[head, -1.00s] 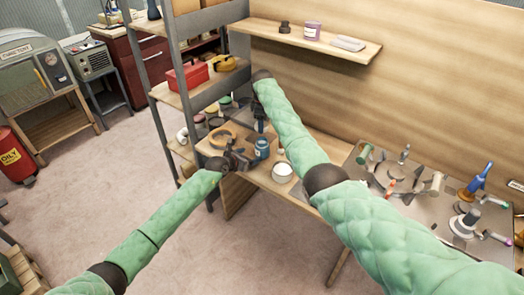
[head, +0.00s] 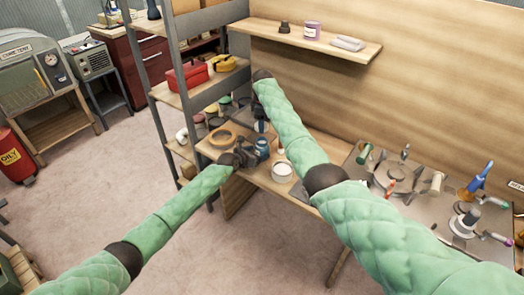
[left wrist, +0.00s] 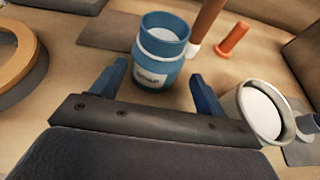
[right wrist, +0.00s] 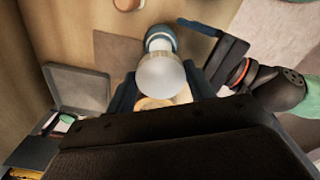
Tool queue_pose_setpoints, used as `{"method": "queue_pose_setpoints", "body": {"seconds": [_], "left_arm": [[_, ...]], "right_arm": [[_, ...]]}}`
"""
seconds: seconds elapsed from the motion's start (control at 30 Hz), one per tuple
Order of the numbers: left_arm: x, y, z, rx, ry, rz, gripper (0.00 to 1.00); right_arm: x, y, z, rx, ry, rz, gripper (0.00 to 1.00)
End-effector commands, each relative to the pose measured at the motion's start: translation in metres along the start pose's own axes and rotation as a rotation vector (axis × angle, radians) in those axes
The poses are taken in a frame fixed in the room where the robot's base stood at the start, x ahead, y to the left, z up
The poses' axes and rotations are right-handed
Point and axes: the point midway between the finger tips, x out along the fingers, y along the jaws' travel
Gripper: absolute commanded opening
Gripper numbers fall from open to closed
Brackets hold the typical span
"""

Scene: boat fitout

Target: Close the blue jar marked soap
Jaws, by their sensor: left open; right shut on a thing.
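The blue jar marked soap (left wrist: 163,50) stands upright on the wooden bench with its mouth open and pale contents showing. It also shows in the head view (head: 262,148) and in the right wrist view (right wrist: 161,36). My left gripper (left wrist: 158,82) is open, its two blue fingers pointing at the jar, one towards each side; I cannot tell whether they touch it. My right gripper (right wrist: 168,88) is shut on a pale rounded thing (right wrist: 162,76), which partly covers the jar in that view. I cannot tell whether this thing is the jar's lid.
A white round container (head: 282,171) stands close to the jar, at its right. A tan ring (head: 222,138) lies to the left. An orange peg-like piece (left wrist: 232,38) stands behind the jar. A shelf rack (head: 205,95) rises at the left, and a wall shelf (head: 345,48) hangs above.

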Motion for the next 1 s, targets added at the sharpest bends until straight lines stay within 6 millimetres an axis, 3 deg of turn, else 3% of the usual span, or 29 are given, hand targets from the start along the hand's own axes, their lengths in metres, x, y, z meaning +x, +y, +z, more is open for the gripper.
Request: {"method": "queue_pose_setpoints", "body": {"seconds": [0.2, 0.4, 0.93, 1.0], "left_arm": [[0.032, 0.000, 0.002, 0.001, -0.001, 0.001, 0.74], [0.051, -0.001, 0.001, -0.001, 0.000, -0.002, 0.74], [0.060, 0.000, 0.000, 0.000, 0.000, 0.000, 0.74], [0.060, 0.000, 0.000, 0.000, 0.000, 0.000, 0.60]], "right_arm": [[0.000, 0.000, 0.000, 0.000, 0.000, 0.000, 0.32], [0.000, 0.000, 0.000, 0.000, 0.000, 0.000, 0.32], [0.000, 0.000, 0.000, 0.000, 0.000, 0.000, 0.32], [0.000, 0.000, 0.000, 0.000, 0.000, 0.000, 0.32]]}}
